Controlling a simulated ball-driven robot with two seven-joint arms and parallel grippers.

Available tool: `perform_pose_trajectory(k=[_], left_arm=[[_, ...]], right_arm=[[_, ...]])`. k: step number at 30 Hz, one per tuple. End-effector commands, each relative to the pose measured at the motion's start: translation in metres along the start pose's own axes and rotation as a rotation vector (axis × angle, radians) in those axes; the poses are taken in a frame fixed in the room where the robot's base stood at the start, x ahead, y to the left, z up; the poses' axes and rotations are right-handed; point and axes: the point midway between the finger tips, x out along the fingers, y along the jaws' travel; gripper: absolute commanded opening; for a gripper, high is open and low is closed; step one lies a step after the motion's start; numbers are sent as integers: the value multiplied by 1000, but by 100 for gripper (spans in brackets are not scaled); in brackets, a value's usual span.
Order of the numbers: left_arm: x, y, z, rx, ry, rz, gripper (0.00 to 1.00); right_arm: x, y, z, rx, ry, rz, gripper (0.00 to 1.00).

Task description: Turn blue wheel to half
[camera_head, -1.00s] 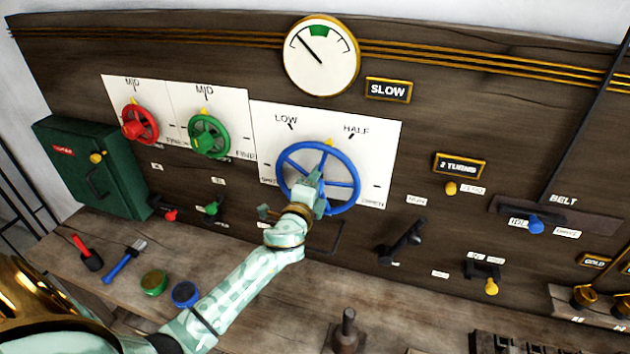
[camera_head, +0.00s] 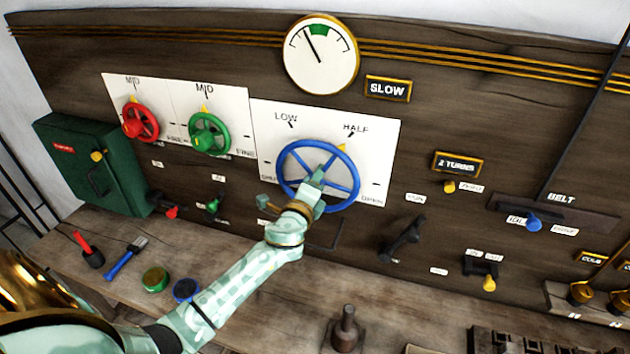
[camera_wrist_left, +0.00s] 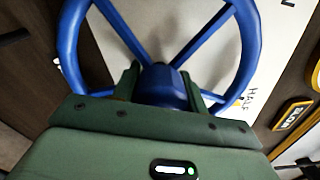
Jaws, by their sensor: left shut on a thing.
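The blue wheel (camera_head: 346,170) is mounted on a white plate (camera_head: 384,140) marked LOW, HALF and OPEN, with a partly hidden mark at left. Its yellow pointer (camera_head: 342,148) stands just below the HALF tick. My left gripper (camera_head: 316,180) is shut on the blue wheel at its hub. In the left wrist view the wheel's rim and spokes (camera_wrist_left: 247,50) fill the top, and the hub sits between the fingers (camera_wrist_left: 165,88). My right gripper is not in view.
The gauge (camera_head: 320,56) above has its needle left of the green band. A SLOW sign (camera_head: 388,89) is beside it. Red (camera_head: 140,123) and green (camera_head: 209,134) wheels are at left. A black lever (camera_head: 402,240) stands right of my arm.

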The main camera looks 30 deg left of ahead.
Motion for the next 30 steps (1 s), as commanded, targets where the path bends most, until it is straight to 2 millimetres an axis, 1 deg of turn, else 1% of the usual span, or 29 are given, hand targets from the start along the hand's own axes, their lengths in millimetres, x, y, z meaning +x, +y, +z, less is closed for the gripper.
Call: perform_pose_trajectory(k=[1, 2, 3, 4, 13, 17, 20, 27, 30], left_arm=[[-1, 2, -2, -1, 4, 3, 20], [-1, 2, -2, -1, 4, 3, 46], [-1, 2, -2, -1, 4, 3, 57], [-1, 2, -2, -1, 3, 3, 65], [-2, 1, -1, -2, 2, 2, 65], [-14, 2, -1, -3, 3, 2, 65], [-34, 2, -1, -3, 3, 3, 65], [-101, 4, -2, -3, 4, 5, 65], [-125, 4, -2, -3, 3, 4, 65]], right_arm=[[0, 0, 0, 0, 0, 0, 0], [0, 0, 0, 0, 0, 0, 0], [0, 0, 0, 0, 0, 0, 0], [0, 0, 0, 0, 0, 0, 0], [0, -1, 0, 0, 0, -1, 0], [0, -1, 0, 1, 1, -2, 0], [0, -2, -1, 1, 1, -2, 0], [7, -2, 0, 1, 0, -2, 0], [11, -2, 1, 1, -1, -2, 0]])
